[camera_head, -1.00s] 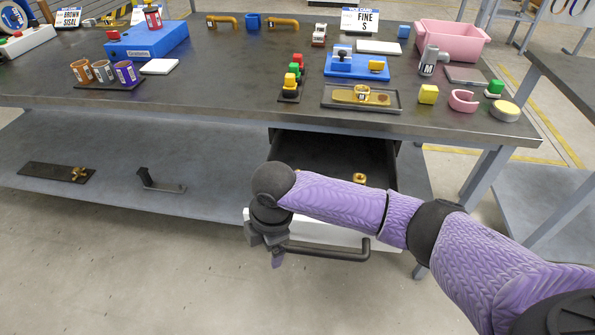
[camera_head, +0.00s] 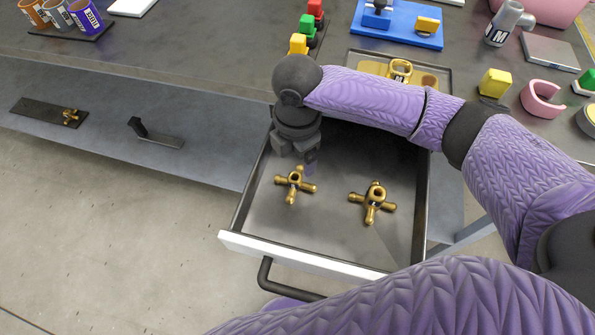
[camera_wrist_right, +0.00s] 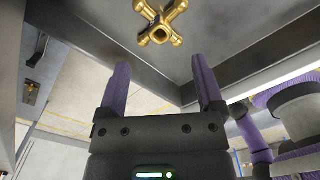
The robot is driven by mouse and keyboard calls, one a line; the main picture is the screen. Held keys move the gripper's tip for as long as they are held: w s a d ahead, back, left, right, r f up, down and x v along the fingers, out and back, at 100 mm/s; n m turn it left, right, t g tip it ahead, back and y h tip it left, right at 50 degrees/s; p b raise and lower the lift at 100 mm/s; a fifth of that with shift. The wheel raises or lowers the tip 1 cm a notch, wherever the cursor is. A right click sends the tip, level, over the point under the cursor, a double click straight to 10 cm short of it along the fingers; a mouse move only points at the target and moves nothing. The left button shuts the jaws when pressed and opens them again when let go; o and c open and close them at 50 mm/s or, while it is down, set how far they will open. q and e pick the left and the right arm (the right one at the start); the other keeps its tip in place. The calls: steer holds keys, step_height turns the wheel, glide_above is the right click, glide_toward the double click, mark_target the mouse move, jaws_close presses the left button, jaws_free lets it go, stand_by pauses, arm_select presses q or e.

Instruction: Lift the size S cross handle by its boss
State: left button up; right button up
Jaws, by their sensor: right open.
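Two brass cross handles lie in the open drawer, a left one (camera_head: 295,185) and a right one (camera_head: 373,203), each with a raised ring-like boss. I cannot read a size on either. My right gripper (camera_head: 309,166) points down over the drawer, just behind the left handle in the head view, apart from it. In the right wrist view its two purple fingers (camera_wrist_right: 159,85) are spread with nothing between them, and one brass cross handle (camera_wrist_right: 160,22) shows beyond the tips. My left gripper is not seen.
The drawer (camera_head: 255,228) has low dark walls and a white front with a dark bar handle (camera_head: 265,275). The worktop edge overhangs its back. A tray (camera_head: 447,75) with brass parts sits on the worktop above. A purple arm of mine crosses the lower right.

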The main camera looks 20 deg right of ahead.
mark_target(295, 175)
steer(key=f+b, duration=0.1)
steer(key=f, duration=0.1)
steer(key=f+b, duration=0.1)
steer(key=f, duration=0.1)
steer(key=f+b, duration=0.1)
steer(key=f, duration=0.2)
steer(key=shift+s+a+f+b, duration=0.1)
steer(key=shift+a+b, duration=0.15)
steer(key=shift+b, duration=0.1)
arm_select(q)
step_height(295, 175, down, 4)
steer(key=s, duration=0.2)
arm_select(e)
steer(key=shift+f, duration=0.25)
steer(key=shift+r, duration=0.2)
steer(key=shift+c, duration=1.2)
steer(key=c, duration=0.7)
jaws_close()
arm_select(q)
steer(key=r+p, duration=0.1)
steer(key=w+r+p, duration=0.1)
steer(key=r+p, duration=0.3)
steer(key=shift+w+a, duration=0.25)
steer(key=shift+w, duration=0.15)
arm_select(e)
step_height(295, 175, up, 10)
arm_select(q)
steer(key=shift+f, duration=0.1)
